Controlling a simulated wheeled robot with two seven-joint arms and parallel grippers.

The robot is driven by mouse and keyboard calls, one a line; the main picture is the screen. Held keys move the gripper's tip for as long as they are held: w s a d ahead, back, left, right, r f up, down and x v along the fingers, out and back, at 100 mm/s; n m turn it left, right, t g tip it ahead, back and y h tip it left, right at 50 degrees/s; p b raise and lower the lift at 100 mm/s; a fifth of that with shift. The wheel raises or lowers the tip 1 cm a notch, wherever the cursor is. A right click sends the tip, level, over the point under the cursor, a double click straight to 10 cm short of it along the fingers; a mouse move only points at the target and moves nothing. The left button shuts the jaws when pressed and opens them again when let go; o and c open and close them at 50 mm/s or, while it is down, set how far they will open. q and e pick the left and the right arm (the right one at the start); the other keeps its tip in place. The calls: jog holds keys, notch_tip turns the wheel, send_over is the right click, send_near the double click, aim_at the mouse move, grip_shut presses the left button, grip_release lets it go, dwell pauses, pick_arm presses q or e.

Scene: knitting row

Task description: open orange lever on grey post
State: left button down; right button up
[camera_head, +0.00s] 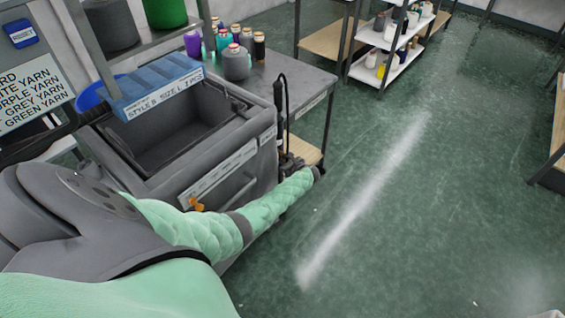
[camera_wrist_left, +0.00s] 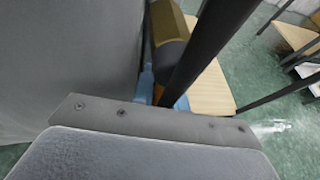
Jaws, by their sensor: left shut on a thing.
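A dark grey post (camera_head: 279,105) stands at the right side of the grey machine (camera_head: 262,178), with a black cable at its top. My left arm reaches across the machine's front, and my left gripper (camera_head: 291,162) is at the lower part of the post, small and dark there. In the left wrist view a brownish-orange bar (camera_wrist_left: 170,35) runs beside a dark upright (camera_wrist_left: 212,45). Light blue fingertips of my left gripper (camera_wrist_left: 163,94) are shut around an orange piece, the lever, mostly hidden behind the gripper body. My right gripper is not in view.
A small orange knob (camera_head: 195,205) sits on the machine's front, close to my arm. A grey table (camera_head: 300,82) with yarn cones stands behind the post. Shelves (camera_head: 375,68) stand at the back. The green floor (camera_head: 420,210) to the right is clear.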

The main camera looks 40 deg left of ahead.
pick_arm(q)
jog(key=shift+s+d+f, duration=0.15)
jog(key=shift+d+f, duration=0.15)
jog(key=shift+f, duration=0.05)
jog(key=c, duration=1.4)
grip_release()
jog(key=shift+r, duration=0.15)
jog(key=shift+a, duration=0.15)
